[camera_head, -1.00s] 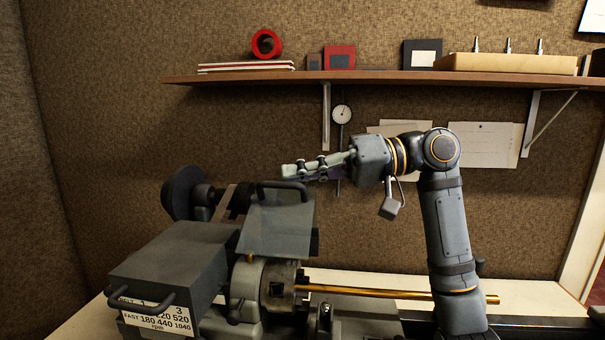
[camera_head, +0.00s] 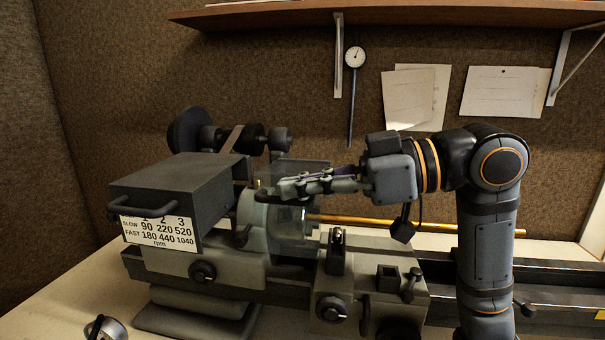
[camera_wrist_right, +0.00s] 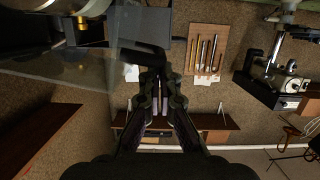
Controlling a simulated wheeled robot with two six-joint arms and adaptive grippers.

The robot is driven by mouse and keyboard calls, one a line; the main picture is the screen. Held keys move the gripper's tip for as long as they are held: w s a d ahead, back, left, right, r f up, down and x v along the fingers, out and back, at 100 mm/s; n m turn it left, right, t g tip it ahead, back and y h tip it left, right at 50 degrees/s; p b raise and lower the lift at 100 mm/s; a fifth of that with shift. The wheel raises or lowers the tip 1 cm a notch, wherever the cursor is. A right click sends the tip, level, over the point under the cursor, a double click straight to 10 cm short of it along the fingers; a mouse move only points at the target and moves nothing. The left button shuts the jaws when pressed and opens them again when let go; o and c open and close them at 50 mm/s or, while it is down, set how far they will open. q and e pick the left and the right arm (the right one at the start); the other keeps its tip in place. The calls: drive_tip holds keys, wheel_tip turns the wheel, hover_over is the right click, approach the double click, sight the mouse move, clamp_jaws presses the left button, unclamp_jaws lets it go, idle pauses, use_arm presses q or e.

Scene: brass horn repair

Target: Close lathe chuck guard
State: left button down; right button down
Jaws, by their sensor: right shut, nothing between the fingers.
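The lathe chuck guard (camera_head: 291,222) is a see-through panel that hangs down in front of the chuck, which shows dimly through it. In the right wrist view the guard (camera_wrist_right: 65,72) spans the upper left, and its dark handle (camera_wrist_right: 143,53) lies at my fingertips. My right gripper (camera_head: 283,188) is shut and empty, at the guard's upper part, with its fingers pointing left. It also shows in the right wrist view (camera_wrist_right: 158,78). Whether the fingers touch the handle is hard to tell. My left gripper is not in view.
The grey headstock box (camera_head: 185,183) with its speed label stands left of the guard. A brass rod (camera_head: 420,224) runs right from the chuck, behind my right arm. The tool post (camera_head: 336,255) stands in front. A shelf (camera_head: 420,14) is on the wall above.

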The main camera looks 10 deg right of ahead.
sight(301, 212)
drive_tip(key=shift+f+n, duration=0.3)
drive_tip(key=shift+f, duration=0.45)
drive_tip(key=shift+s+f+b, duration=0.1)
drive_tip(key=shift+f+b, duration=0.7)
drive_tip(key=shift+f, duration=0.25)
